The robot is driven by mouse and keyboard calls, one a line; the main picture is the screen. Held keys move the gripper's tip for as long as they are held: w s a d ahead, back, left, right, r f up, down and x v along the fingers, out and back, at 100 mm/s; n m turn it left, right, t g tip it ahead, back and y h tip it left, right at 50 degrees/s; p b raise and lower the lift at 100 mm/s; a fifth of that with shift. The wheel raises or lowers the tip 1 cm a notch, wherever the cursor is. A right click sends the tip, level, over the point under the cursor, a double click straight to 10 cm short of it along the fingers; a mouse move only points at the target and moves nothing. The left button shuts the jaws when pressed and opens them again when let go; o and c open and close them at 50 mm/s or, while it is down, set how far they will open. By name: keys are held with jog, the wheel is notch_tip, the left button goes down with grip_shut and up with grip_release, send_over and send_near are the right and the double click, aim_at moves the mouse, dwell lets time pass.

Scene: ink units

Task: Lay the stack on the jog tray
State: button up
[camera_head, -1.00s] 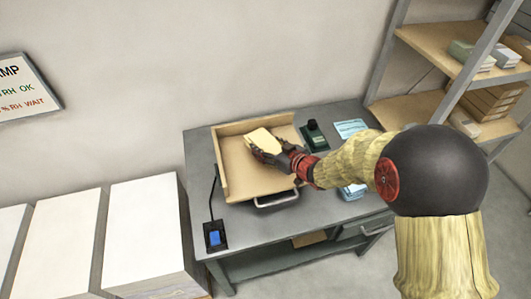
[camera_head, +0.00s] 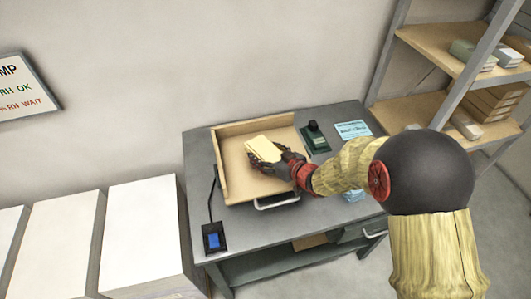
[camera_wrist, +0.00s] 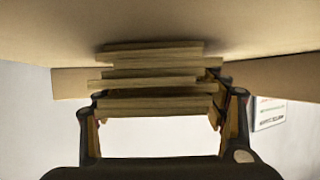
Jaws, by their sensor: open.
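The jog tray (camera_head: 240,185) is a tan tray with raised walls at its left and back, on the grey table. The pale yellow stack (camera_head: 264,145) is over the tray's back middle; the wrist view shows it as several uneven tan layers (camera_wrist: 150,84) close against the tray surface (camera_wrist: 250,25). Whether its whole face touches the tray I cannot tell. My gripper (camera_wrist: 159,100) is open, with one finger on each side of the stack's near layers. In the head view my dark gripper (camera_head: 268,160) reaches in from the right and covers part of the stack.
A dark green device (camera_head: 315,138) and a pale blue card (camera_head: 353,129) lie right of the tray. White paper piles (camera_head: 140,230) stand at the left, shelves (camera_head: 450,50) at the right.

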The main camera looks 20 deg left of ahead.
jog(key=shift+r, duration=0.25)
jog(key=p+v, duration=0.3)
jog(key=v, duration=0.9)
jog(key=shift+f, duration=0.2)
jog(key=w+d+r+m+t+h, duration=0.3)
jog(key=w+d+r+h, duration=0.2)
jog(key=d+r, duration=0.4)
jog(key=s+d+r+m+h, duration=0.2)
jog(key=s+d+r+h, duration=0.1)
jog(key=d, duration=0.4)
jog(key=s+d+r+m+h, duration=0.2)
jog(key=s+d+r, duration=0.15)
jog(key=d, duration=0.45)
jog(key=s+d+r+m+g, duration=0.2)
jog(key=s, duration=0.9)
jog(key=s+d+r+m+g, duration=0.1)
jog(key=s+d+g, duration=0.1)
jog(key=s, duration=0.9)
jog(key=shift+s+r+m+g+h, duration=0.3)
jog(key=shift+r+m+g+h, duration=0.1)
jog(key=shift+g, duration=0.2)
